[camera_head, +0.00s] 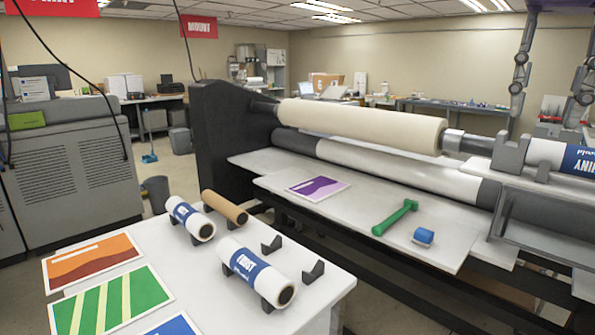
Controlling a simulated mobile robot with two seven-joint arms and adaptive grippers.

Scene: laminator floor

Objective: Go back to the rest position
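My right gripper (544,114) hangs from the top right corner, pointing down, with its two jointed fingers spread wide. Nothing is between the fingers. In the picture it is above a white roll with a blue label (580,160), which lies in a grey cradle at the right end of the laminator and is cut off by the picture's edge. I cannot tell how far the fingers are from that roll. My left gripper is not in view.
The laminator (225,140) carries a cream roll (360,124). A green-handled tool (394,218), blue block (424,236) and purple print (318,188) lie on its boards. The white table (210,285) holds prints, two labelled rolls (258,272) (190,218) and a brown tube (225,207).

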